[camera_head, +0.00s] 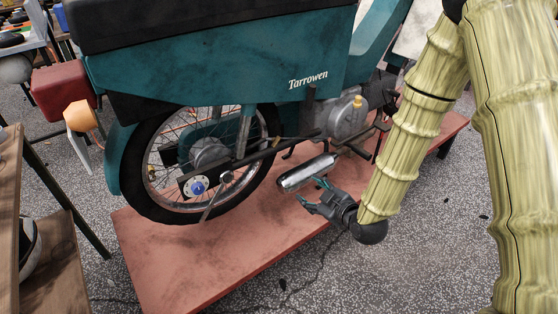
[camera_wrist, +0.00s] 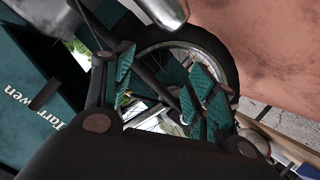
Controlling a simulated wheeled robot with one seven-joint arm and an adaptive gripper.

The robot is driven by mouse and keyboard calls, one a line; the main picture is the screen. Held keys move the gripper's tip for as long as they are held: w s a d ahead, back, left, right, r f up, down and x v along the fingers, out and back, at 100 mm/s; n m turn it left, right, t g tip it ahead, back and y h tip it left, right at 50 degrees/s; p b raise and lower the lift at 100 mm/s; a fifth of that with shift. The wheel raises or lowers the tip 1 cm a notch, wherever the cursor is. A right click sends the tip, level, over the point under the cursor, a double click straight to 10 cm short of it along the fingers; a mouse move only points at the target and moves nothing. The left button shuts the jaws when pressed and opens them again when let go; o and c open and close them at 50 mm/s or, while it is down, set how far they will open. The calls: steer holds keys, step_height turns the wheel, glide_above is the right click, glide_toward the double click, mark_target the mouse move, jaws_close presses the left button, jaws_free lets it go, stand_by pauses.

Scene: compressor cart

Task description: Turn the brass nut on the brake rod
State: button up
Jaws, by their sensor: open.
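The brake rod and its brass nut are too small or hidden to pick out for certain. The teal motorbike's rear wheel (camera_head: 172,195) shows spokes, a grey hub (camera_head: 208,153) and a blue-centred axle end (camera_head: 198,187). Dark bars run from near the axle toward the engine. My gripper (camera_head: 312,196) is open and empty, just below and in front of the silver exhaust (camera_head: 307,172), to the right of the wheel. In the wrist view, my gripper's teal-padded fingers (camera_wrist: 162,82) are spread apart. The wheel and dark bars show beyond and between them.
The motorbike (camera_head: 215,75) stands on a low reddish platform (camera_head: 180,265). A yellow brass-coloured cap (camera_head: 357,101) sits on the grey engine (camera_head: 345,119). A wooden shelf stand (camera_head: 12,200) is at the left.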

mark_target(275, 141)
steer(key=w+a+r+n+t+y+b, duration=0.3)
steer(key=w+a+r+n+y+b, duration=0.15)
steer(key=r+b, duration=0.25)
steer(key=d+b+x, duration=0.1)
steer(key=b+x, duration=0.1)
steer(key=x, duration=0.8)
steer(key=shift+w+a+n+h, duration=0.15)
steer(key=shift+w+n+h, duration=0.2)
steer(key=shift+w, duration=0.35)
steer(key=shift+f, duration=0.1)
jaws_close()
